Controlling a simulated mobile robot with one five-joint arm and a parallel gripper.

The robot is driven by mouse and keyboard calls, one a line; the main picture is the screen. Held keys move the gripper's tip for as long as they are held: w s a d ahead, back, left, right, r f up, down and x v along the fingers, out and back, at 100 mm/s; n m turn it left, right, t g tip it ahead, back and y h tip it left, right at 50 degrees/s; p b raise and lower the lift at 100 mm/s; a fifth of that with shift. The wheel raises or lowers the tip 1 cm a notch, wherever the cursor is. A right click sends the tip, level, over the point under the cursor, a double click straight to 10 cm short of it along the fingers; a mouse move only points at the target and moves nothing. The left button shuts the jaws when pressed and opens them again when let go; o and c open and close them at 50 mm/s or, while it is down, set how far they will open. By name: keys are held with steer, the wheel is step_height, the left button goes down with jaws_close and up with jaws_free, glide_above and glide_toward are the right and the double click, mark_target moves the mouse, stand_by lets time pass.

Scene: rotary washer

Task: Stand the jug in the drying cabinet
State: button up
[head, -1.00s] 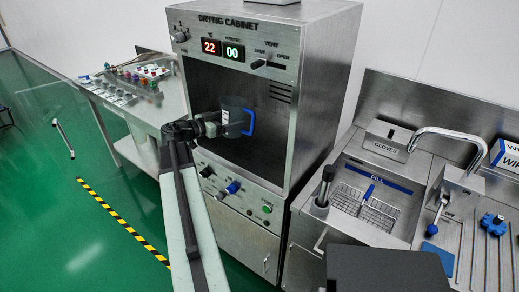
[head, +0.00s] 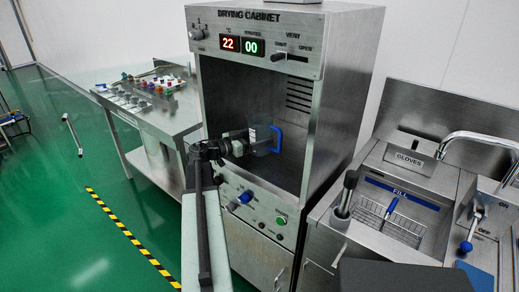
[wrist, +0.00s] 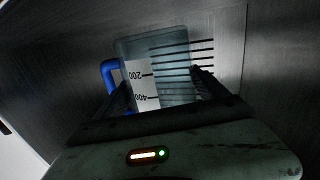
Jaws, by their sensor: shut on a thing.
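The jug (head: 262,137) is clear with a blue handle on its right side in the head view. It is at the open front of the drying cabinet (head: 313,130), inside or just at the opening; I cannot tell its exact depth. My gripper (head: 245,143) is shut on the jug from the left. In the wrist view the jug (wrist: 158,75) sits between my gripper's two fingers (wrist: 160,98), with its 200 and 400 marks showing and the blue handle at left. Whether its base touches the cabinet floor is hidden.
The cabinet's control panel (head: 255,210) with knobs lies below the opening. A sink unit (head: 400,215) with a wire rack stands to the right. A steel bench (head: 150,105) with small coloured items stands to the left.

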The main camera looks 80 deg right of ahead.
steer(key=shift+f+b, duration=0.85)
steer(key=shift+f, duration=0.6)
steer(key=o, duration=1.4)
steer(key=shift+o, duration=0.2)
steer(key=shift+r+p, duration=0.4)
steer(key=v, duration=1.2)
steer(key=shift+f, duration=0.15)
